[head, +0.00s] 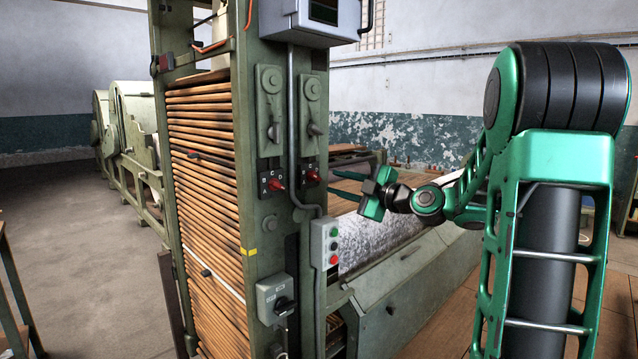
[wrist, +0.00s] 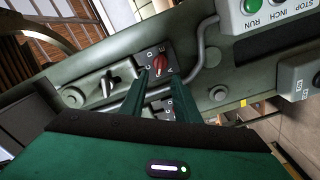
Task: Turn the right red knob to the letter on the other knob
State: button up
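The right red knob (head: 313,175) sits on a small dark plate on the green machine column; a letter C shows above it. The left red knob (head: 277,184) is on a matching plate with letters A, C and D. Which letter either knob points to is too small to tell. My gripper (head: 330,182) is open and empty, its two green fingers just right of the right knob. In the wrist view, the right knob (wrist: 160,62) shows beyond the fingertips (wrist: 161,78), with no visible contact. The other plate is mostly hidden behind the fingers there.
A grey pipe (head: 291,130) runs down between the knobs and bends toward a push-button box (head: 325,245) below the right knob. Metal levers (head: 314,128) hang above the plates. A grey switch box (head: 275,298) is lower down.

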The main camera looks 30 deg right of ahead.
aim_at(317, 178)
jog(key=x, duration=0.7)
grip_shut()
